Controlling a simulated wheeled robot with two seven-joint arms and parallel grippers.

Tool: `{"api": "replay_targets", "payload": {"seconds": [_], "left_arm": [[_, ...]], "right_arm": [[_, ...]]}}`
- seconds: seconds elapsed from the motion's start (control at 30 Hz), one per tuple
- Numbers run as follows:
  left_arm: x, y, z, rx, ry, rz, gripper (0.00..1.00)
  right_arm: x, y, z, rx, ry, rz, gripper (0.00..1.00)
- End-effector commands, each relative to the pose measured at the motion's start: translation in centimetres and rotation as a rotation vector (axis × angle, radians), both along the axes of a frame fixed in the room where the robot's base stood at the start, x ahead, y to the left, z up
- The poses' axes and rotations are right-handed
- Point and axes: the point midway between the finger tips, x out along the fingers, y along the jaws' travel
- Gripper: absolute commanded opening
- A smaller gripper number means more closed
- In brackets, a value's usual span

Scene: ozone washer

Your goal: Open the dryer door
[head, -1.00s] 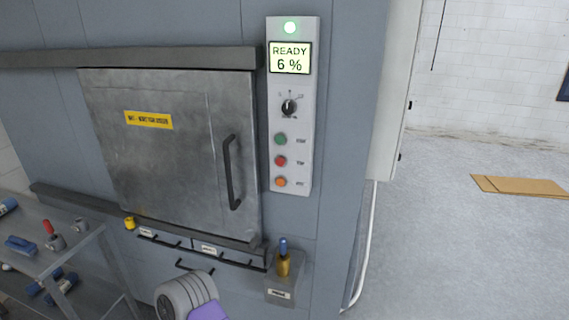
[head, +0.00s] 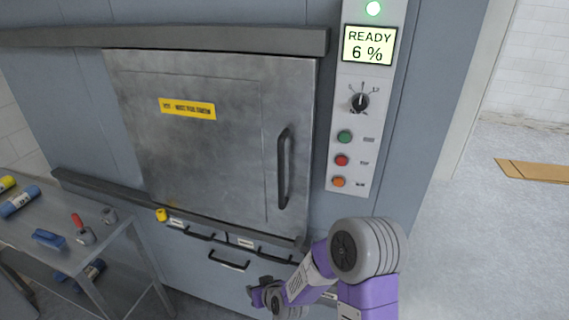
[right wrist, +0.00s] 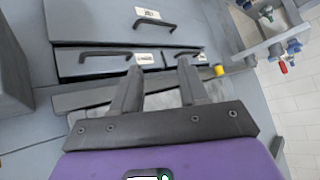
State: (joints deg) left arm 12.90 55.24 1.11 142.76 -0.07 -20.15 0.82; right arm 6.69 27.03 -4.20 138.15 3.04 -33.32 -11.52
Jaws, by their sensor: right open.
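The dryer door (head: 200,125) is a grey metal panel with a yellow label, and it looks shut in the head view. Its dark vertical handle (head: 284,168) is on the door's right side. My right arm comes in at the bottom right of the head view, with its wrist end low in front of the drawers, below the handle and apart from it. In the right wrist view my right gripper (right wrist: 158,70) is open, with nothing between its two fingers. My left gripper is not in view.
Drawers with dark handles (head: 229,264) sit under the door. A control panel (head: 357,110) reading READY 6 % is to its right. A metal table (head: 115,237) with tools stands at the left. Open floor (head: 510,230) lies at the right.

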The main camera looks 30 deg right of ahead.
Motion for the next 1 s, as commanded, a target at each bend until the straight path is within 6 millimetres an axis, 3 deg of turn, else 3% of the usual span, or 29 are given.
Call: {"api": "replay_targets", "payload": {"seconds": [0.03,0.1,0.2,0.3,0.4,0.5,0.63,1.0], "left_arm": [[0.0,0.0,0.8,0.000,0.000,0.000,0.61],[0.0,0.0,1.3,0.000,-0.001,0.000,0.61],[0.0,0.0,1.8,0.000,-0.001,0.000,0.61],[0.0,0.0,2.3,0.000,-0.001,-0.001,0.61],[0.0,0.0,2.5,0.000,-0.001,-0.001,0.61],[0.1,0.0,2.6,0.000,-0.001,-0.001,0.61],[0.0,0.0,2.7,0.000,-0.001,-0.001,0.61],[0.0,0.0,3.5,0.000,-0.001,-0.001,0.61]], "right_arm": [[2.0,-2.0,5.4,-0.049,-0.128,-0.029,0.43],[3.6,-4.4,11.5,-0.112,-0.275,-0.065,0.43],[4.4,-7.3,19.4,-0.190,-0.455,-0.122,0.43],[4.2,-9.6,25.6,-0.248,-0.590,-0.174,0.43],[3.5,-11.0,29.6,-0.286,-0.677,-0.211,0.43],[3.2,-11.8,31.5,-0.306,-0.720,-0.232,0.43],[3.9,-12.3,32.1,-0.314,-0.732,-0.239,0.43],[9.1,-13.7,32.0,-0.314,-0.730,-0.237,0.43]]}}
